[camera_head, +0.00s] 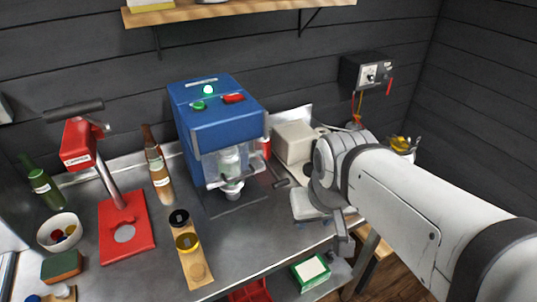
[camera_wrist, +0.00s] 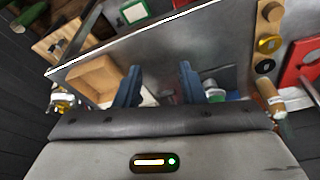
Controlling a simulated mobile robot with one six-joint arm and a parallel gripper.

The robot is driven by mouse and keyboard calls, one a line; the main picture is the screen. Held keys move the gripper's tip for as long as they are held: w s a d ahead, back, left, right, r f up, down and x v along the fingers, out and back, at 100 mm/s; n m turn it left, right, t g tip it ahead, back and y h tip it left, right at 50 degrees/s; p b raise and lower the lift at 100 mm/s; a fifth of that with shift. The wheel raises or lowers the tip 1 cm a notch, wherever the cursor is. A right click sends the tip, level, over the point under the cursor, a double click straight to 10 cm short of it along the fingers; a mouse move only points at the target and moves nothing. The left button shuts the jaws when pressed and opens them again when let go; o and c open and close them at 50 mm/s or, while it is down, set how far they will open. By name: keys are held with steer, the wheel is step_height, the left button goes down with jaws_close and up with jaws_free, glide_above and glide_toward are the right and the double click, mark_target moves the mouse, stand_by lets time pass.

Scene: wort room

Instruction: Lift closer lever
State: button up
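The closer is a red bench capper with a black lever handle (camera_head: 74,112) on top, a red head (camera_head: 79,144), a grey column and a red base (camera_head: 125,238). It stands at the left of the metal counter, and its lever sticks out sideways. Part of the red base also shows at the right edge of the wrist view (camera_wrist: 300,62); the lever is not visible there. My gripper (camera_wrist: 158,86) is open, its two blue-grey fingers apart with nothing between them. It is over the counter's right part, far from the closer.
A blue machine (camera_head: 218,115) stands between the closer and my arm. A brown bottle (camera_head: 157,167), a wooden strip with caps (camera_head: 197,272), a white bowl (camera_head: 58,230) and a green bottle (camera_head: 42,183) surround the closer. The counter's front middle is clear.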

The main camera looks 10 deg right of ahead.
mark_target(284, 185)
steer(key=shift+o, duration=0.8)
steer(key=shift+w+a+f+m, duration=0.1)
steer(key=shift+a+f+m, duration=0.1)
steer(key=shift+f+m, duration=0.1)
steer(key=w+a+f+m+g+y+b, duration=0.1)
steer(key=w+a+f+m+y+b, duration=0.25)
steer(key=m, duration=0.75)
steer(key=w+a+f+m+g+y, duration=0.1)
steer(key=w+a+f+m+y, duration=0.35)
steer(key=m, duration=0.65)
steer(key=w+d+f+m+t+b, duration=0.1)
steer(key=w+d+f+m+t, duration=0.1)
steer(key=m, duration=0.6)
steer(key=w+d+f+m+t+y+b, duration=0.1)
steer(key=w+d+f+m+t, duration=0.2)
steer(key=w+m, duration=0.5)
steer(key=w+d+f+m+t+y, duration=0.1)
steer(key=w+d+f+m+t, duration=0.2)
steer(key=w+d+m+t, duration=0.2)
steer(key=shift+w+d+f+m+b, duration=0.1)
steer(key=shift+d+m+b, duration=0.1)
steer(key=shift+d+m, duration=0.4)
steer(key=shift+w+d+f+m+b, duration=0.1)
steer(key=shift+d+m+b, duration=0.1)
steer(key=shift+m, duration=0.7)
steer(key=x, duration=0.7)
steer(key=shift+w+a+p, duration=0.2)
steer(key=shift+w+p, duration=0.05)
steer(key=shift+p, duration=0.05)
steer(key=shift+c, duration=0.3)
